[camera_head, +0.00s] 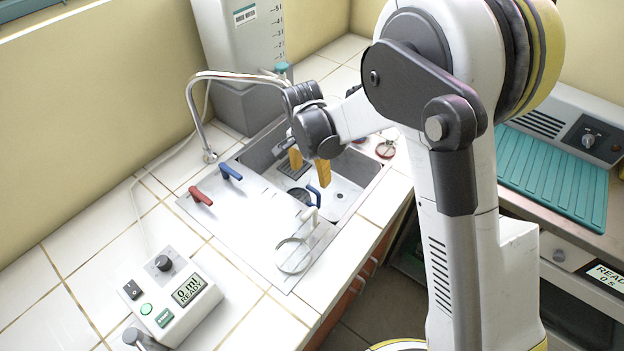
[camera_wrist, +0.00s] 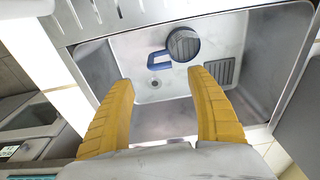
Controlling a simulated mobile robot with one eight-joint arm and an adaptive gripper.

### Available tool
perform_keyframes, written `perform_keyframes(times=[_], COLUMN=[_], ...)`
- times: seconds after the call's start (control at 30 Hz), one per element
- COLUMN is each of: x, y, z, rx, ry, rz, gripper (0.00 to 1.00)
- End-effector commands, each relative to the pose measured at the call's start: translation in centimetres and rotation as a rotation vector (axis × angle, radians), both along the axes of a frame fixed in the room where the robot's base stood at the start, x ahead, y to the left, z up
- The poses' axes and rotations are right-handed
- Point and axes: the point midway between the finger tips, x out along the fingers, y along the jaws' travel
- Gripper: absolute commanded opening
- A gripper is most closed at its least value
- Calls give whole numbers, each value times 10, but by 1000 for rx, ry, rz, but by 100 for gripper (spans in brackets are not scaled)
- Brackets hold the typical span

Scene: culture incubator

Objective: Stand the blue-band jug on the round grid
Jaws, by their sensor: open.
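My gripper (camera_head: 309,176) is open and empty above the sink, its two yellow fingers pointing down. In the wrist view the gap between the fingers (camera_wrist: 161,76) looks onto the sink floor. The blue loop also shows in the head view (camera_head: 314,196), below the fingers.
The sink (camera_head: 345,196) has a dark slotted patch (camera_wrist: 220,71) on its floor. A curved tap (camera_head: 230,76) rises behind it. A clear ring-like thing (camera_head: 293,256) is on the steel drainboard. Red-rimmed round things (camera_head: 386,150) sit beyond the sink. A control box (camera_head: 176,300) stands front left.

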Motion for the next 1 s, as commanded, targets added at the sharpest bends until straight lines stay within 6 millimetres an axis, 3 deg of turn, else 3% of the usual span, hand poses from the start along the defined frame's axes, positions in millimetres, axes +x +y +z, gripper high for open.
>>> perform_keyframes(times=[0.1,0.37,0.47,0.63,0.8,1.0], x=[-1,-2,-5,-26,-68,-130], y=[1,0,-8,-48,-97,-146], z=[16,23,38,100,161,201], rx=[0,1,7,26,23,-27], ry=[0,-2,-16,-88,-197,-330], rz=[1,3,23,129,276,438], gripper=[67,67,67,67,67,67])
